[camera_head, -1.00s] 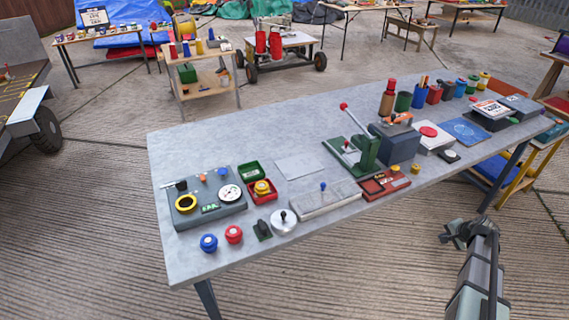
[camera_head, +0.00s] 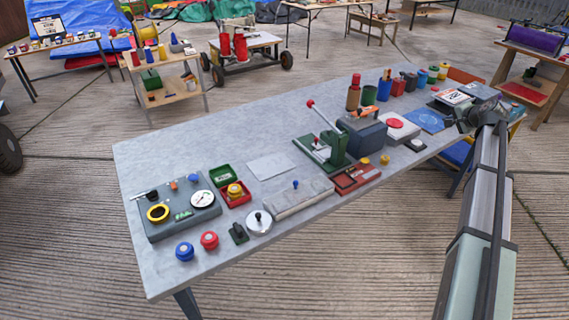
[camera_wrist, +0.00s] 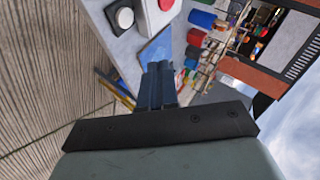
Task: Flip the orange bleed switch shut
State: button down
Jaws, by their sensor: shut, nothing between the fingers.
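A grey panel (camera_head: 206,218) lies at the left end of the long table, with a gauge, a yellow ring and a green label. A small orange part (camera_head: 174,185) near its back edge looks like the bleed switch; its position is too small to read. A larger orange piece (camera_head: 364,113) lies on a dark blue box mid-table. My gripper (camera_head: 462,116) is by the table's right end, far from the panel. In the wrist view its fingers (camera_wrist: 158,84) are shut and empty. The panel is out of the wrist view.
Between panel and gripper stand a green lever press (camera_head: 326,145), the dark blue box (camera_head: 362,137), a white box with a red button (camera_head: 398,128) and several cups along the back. The table (camera_head: 200,155) is bare behind the panel.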

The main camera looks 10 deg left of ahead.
jog(key=w+a+r+n+g+y, duration=0.1)
jog(key=a+r+n, duration=0.1)
jog(key=a, duration=0.9)
jog(key=w+a+r+n+g+y, duration=0.1)
jog(key=w+a+r+n, duration=0.15)
jog(key=a, duration=0.95)
jog(key=s+a+f+n+g, duration=0.1)
jog(key=s+a+n+g, duration=0.2)
jog(key=a, duration=1.1)
jog(key=s+a+f+n+g, duration=0.1)
jog(key=s+a+n, duration=0.3)
jog(key=a, duration=1.1)
jog(key=s+a+f+n+g+h, duration=0.1)
jog(key=s+a+n+g+h, duration=0.2)
jog(key=s+a, duration=3.1)
jog(key=a+n+h, duration=0.1)
jog(key=a+n, duration=0.2)
jog(key=n, duration=0.1)
jog(key=shift+n+g, duration=0.3)
jog(key=shift+n, duration=0.05)
jog(key=shift+f, duration=0.2)
